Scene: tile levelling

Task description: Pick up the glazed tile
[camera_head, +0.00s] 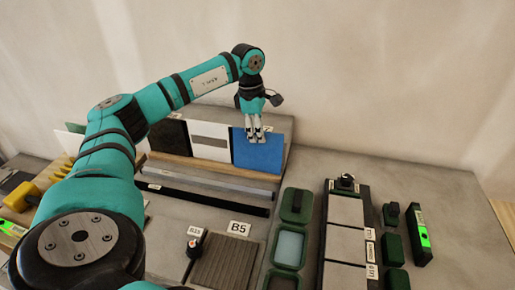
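A blue tile (258,155), glossy-looking and likely the glazed tile, leans at the right end of a wooden rack (222,167) near the wall. A white tile with a grey band (209,140) and a black tile (169,137) stand to its left. My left gripper (255,136) points down at the blue tile's upper edge, its pale fingertips overlapping the tile in the picture. I cannot tell whether the fingers are closed on it or only in front of it. My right gripper is not in view.
Long metal and black bars (204,195) lie in front of the rack. A ribbed brown mat (227,262), green trays (289,247), a frame of grey tiles (345,243) and a green-marked level (421,234) fill the front right.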

